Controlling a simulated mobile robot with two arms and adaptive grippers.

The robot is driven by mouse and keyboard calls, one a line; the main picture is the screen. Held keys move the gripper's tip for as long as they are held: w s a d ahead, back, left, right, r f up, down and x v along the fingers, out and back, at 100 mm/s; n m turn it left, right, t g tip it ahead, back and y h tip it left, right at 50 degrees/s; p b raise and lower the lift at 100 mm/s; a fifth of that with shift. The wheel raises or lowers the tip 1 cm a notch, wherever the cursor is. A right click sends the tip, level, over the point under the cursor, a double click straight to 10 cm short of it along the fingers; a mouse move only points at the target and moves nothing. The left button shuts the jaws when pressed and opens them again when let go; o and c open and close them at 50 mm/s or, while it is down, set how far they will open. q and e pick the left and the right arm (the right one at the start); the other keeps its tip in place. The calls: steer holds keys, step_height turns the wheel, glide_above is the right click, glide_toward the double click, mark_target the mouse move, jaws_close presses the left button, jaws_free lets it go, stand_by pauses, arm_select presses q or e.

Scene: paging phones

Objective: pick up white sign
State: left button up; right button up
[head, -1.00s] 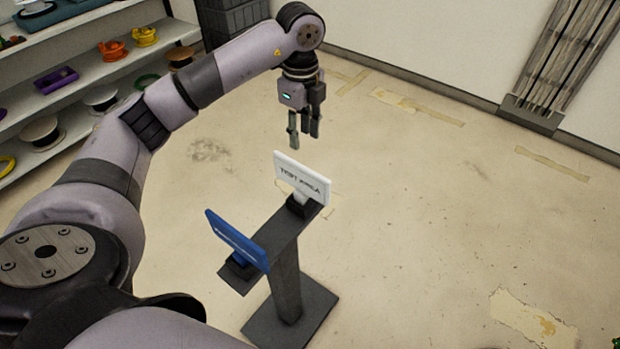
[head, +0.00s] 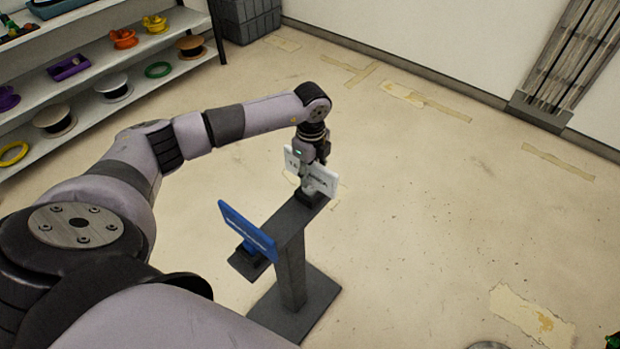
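The white sign (head: 323,180) with dark lettering stands upright in a dark holder on the far end of a dark grey stand (head: 290,232). My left gripper (head: 306,172) is down at the white sign and covers the middle of its lettering. Its fingers overlap the sign, and I cannot tell whether they are closed on it or around it. A blue sign (head: 246,230) stands tilted on the near end of the same stand. My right gripper is out of view.
A white shelf (head: 100,75) with spools and coloured parts stands at the left. A dark crate (head: 246,18) is at the back by the wall. Long slats (head: 572,60) lean at the back right. The floor right of the stand is open.

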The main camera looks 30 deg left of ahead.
arm_select(q)
steer(key=shift+f, duration=0.7)
steer(key=shift+f, duration=0.25)
jaws_close()
stand_by(0.5)
